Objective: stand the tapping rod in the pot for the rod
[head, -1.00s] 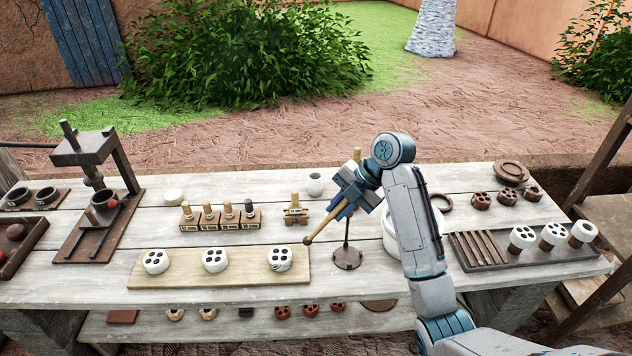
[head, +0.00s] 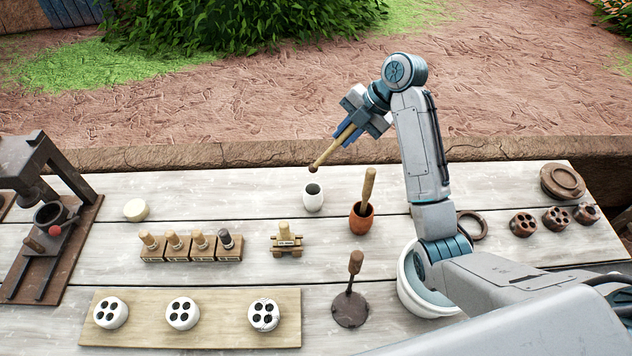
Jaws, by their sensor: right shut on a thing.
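The tapping rod (head: 328,156) is a thin wooden stick with a dark rounded tip. My right gripper (head: 352,128) is shut on it and holds it slanted, the tip down and to the left. The tip is just above and near a small whitish pot (head: 313,198) with a dark open mouth, apart from it as far as I can tell. An orange-brown pot (head: 361,219) to its right has a thick wooden stick standing in it. My left gripper is out of view.
Stamps (head: 190,246) in a row and a small wooden stand (head: 287,240) are on the table. A plank (head: 215,333) bears three white pieces with holes. A dark stand with a wooden handle (head: 350,308) and a white bucket (head: 408,289) are nearer me.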

